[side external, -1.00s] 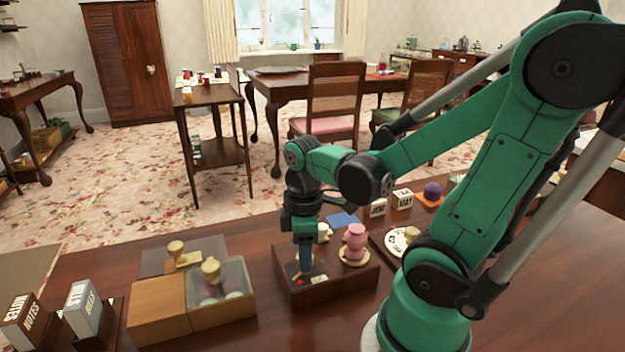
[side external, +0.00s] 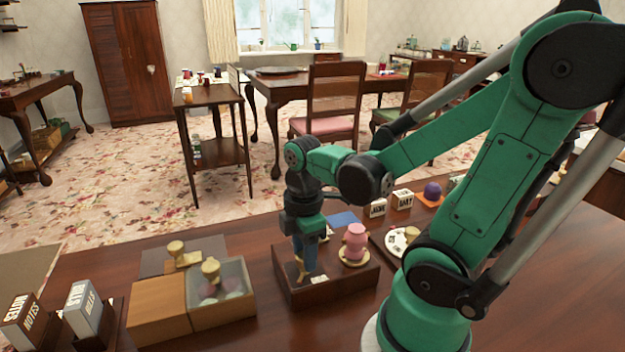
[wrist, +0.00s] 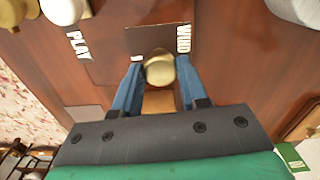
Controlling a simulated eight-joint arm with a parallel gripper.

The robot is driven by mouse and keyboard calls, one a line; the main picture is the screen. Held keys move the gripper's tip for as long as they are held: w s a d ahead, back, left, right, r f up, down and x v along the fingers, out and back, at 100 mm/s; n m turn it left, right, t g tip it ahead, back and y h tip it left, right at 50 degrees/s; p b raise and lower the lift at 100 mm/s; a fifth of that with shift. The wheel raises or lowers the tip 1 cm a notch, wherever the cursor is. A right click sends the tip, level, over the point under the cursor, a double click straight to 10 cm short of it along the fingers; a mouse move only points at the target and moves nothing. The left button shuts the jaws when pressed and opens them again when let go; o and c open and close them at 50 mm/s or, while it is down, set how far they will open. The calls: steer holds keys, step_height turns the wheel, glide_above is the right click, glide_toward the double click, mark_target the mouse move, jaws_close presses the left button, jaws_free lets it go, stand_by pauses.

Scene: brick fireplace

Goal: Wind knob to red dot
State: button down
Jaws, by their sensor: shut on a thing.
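The wooden box (side external: 345,287) stands on the table, with a pale label on its top near the front. In the wrist view, a round pale brass knob (wrist: 160,68) sits between the two blue fingers of my gripper (wrist: 157,78), which is shut on it. A "WIND" label (wrist: 183,38) lies beside the knob and a "PLAY" label (wrist: 78,44) is further left. In the side view, my gripper (side external: 306,277) points down at the box's left part, and its fingers hide most of the knob. I cannot make out the red dot now.
A pink figure (side external: 354,240) on a pale disc stands at the box's right. A wooden box with a clear compartment (side external: 232,309) holding round pieces stands to the left. A round white dial (side external: 397,241) lies to the right. Bare table shows in front of the box.

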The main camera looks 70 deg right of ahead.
mark_target(300, 256)
steer(key=shift+c, duration=2.3)
jaws_free()
steer(key=shift+r, duration=0.1)
steer(key=shift+r, duration=2.7)
steer(key=shift+w+a+m+t, duration=0.25)
steer(key=shift+w+m+t, duration=0.05)
steer(key=shift+w+m, duration=0.1)
steer(key=w+a+r+m+t, duration=0.1)
steer(key=w+a+m+t, duration=0.5)
steer(key=m, duration=0.3)
steer(key=shift+a+t, duration=0.15)
steer(key=shift+t, duration=0.15)
